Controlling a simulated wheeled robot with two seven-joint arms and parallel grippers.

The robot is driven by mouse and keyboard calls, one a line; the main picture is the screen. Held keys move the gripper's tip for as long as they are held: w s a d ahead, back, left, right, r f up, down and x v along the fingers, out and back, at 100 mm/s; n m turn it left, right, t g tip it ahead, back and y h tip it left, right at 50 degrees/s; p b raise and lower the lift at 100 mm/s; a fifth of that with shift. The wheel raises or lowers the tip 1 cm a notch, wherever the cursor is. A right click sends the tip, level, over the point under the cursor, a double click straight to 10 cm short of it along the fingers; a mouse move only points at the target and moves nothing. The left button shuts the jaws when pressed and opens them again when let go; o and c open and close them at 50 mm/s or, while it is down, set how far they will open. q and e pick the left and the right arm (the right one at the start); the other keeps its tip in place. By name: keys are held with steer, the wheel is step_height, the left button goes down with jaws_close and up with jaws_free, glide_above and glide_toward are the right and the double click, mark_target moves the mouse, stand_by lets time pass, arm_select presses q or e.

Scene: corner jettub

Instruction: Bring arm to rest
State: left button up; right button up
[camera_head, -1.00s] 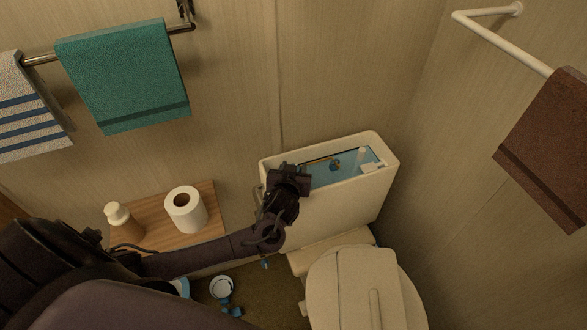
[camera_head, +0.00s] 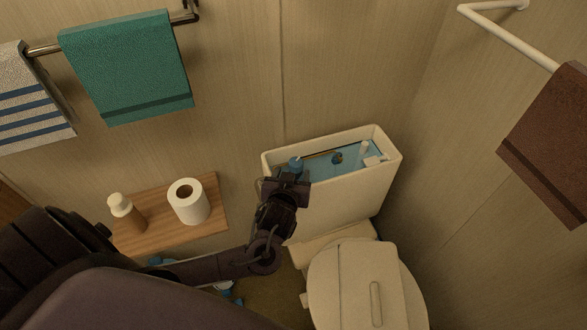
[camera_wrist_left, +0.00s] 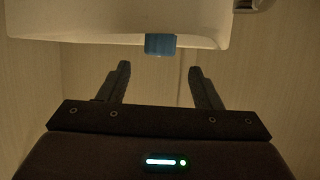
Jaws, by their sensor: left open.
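My left arm comes in from the lower left. Its gripper (camera_head: 290,178) is at the left front corner of the toilet tank (camera_head: 345,195), whose top is open with blue water inside. In the left wrist view the two fingers (camera_wrist_left: 160,72) are spread apart with nothing between them. A small blue piece (camera_wrist_left: 160,44) shows just beyond the fingertips against the white tank (camera_wrist_left: 90,22). A blue piece (camera_head: 296,163) also shows by the gripper in the head view. My right gripper is not in view.
The closed toilet lid (camera_head: 365,285) is below the tank. A wooden shelf (camera_head: 160,236) at left holds a paper roll (camera_head: 188,203) and a pump bottle (camera_head: 127,212). Towels hang on the walls, green (camera_head: 128,68) and brown (camera_head: 550,145). Blue items (camera_head: 228,291) lie on the floor, partly hidden.

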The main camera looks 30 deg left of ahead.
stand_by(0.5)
arm_select(q)
steer(key=s+d+m+g+h, duration=0.2)
steer(key=s+d+g+h, duration=0.25)
steer(key=s+d, duration=0.3)
steer(key=s+a+r+m+g, duration=0.1)
steer(key=s+r+m+g, duration=0.35)
steer(key=s, duration=0.75)
step_height(320, 180, down, 28)
steer(key=g, duration=0.1)
steer(key=s+a+f+g, duration=0.1)
steer(key=s+a+f, duration=0.1)
steer(key=s+f, duration=0.8)
steer(key=s+a+f, duration=0.1)
steer(key=s+f, duration=0.9)
steer(key=shift+s+a+f+g, duration=0.15)
steer(key=shift+s+a+g, duration=0.2)
steer(key=shift+a+g, duration=0.05)
